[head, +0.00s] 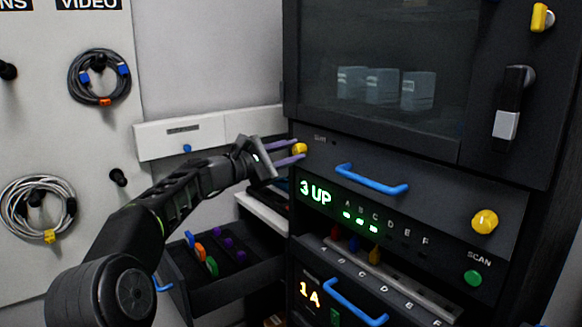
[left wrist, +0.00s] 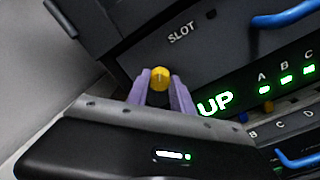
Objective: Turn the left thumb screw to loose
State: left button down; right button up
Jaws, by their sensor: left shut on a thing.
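The left thumb screw (head: 299,148) is a yellow knob at the left end of the dark rack drawer (head: 430,190) with the blue handle. My left gripper (head: 293,152) reaches it from the left, its purple fingers on either side of the knob. In the left wrist view the yellow thumb screw (left wrist: 160,77) sits between the two purple fingertips (left wrist: 161,84), which are shut on it. Its dark marking line looks about upright there. A second yellow thumb screw (head: 485,221) is at the drawer's right end. My right gripper is not in view.
A blue handle (head: 371,180) is on the drawer front, right of the gripper. Below are a lit "3 UP" display (head: 316,192) and a green scan button (head: 473,278). An open drawer (head: 225,275) with coloured pieces lies below my left arm. Coiled cables (head: 99,77) hang at left.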

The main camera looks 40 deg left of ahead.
pick_arm(q)
jog(key=m+b, duration=0.3)
jog(key=shift+f+m+b, duration=0.3)
jog(key=shift+m+b, duration=0.05)
jog(key=shift+m, duration=0.05)
jog(key=m+b, duration=0.2)
jog(key=shift+m, duration=0.4)
jog(key=m+b, duration=0.2)
jog(key=shift+m, duration=0.3)
jog(key=shift+r+m+h+b, duration=0.15)
jog(key=shift+m+h+b, duration=0.25)
jog(key=shift+m, duration=0.8)
jog(key=c, duration=1.1)
grip_release()
